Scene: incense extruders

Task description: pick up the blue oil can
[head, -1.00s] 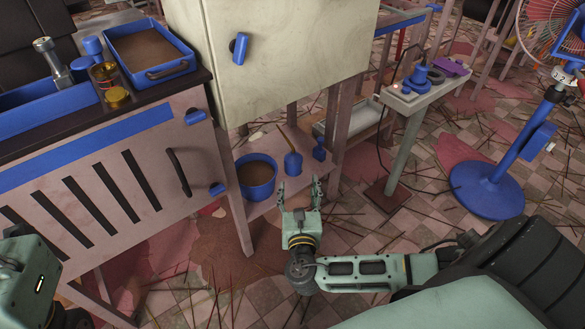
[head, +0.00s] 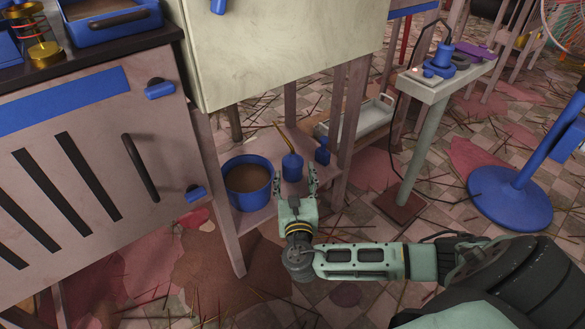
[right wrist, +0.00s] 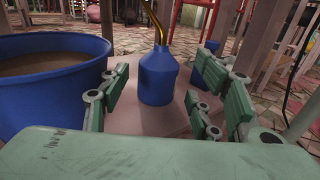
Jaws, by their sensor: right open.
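The blue oil can (head: 292,167) has a thin brass-coloured spout and stands upright on the low shelf (head: 252,217) under the cream cabinet. In the right wrist view the oil can (right wrist: 157,78) appears ahead between my fingers, with its full body showing. My right gripper (head: 297,184) is open and empty, in front of the can with its fingers spread to either side of it. I cannot tell whether the fingertips reach past the can's near side. My left gripper is out of view.
A blue pot (head: 248,183) of brown material stands close left of the can, also in the wrist view (right wrist: 45,85). A smaller blue bottle (head: 322,151) stands close right. Shelf legs (head: 350,125) rise at the right. Sticks litter the tiled floor.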

